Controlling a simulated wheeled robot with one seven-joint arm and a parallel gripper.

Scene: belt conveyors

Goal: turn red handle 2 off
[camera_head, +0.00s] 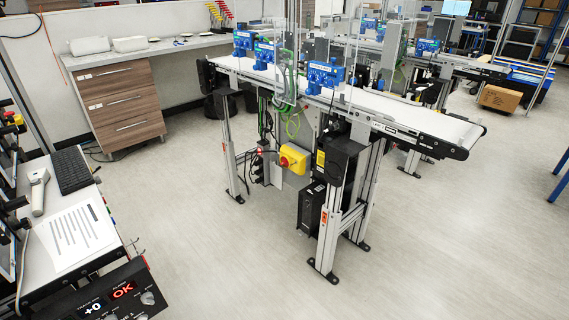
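A red rotary handle (284,161) sits on the front of a yellow switch box (297,156). The box is mounted under the near belt conveyor (408,113), between its legs. The handle is small in the picture, and I cannot read its position or any number on it. Another small red and yellow part (13,118) shows at the left edge; I cannot tell whether it is also a handle. My gripper is not in view.
A workbench (98,245) with a keyboard, scanner and paper fills the left side. A wooden drawer unit (122,102) stands behind it. A second conveyor (463,65) and a cardboard box (500,97) are at the back right. The floor (215,255) before the conveyor is clear.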

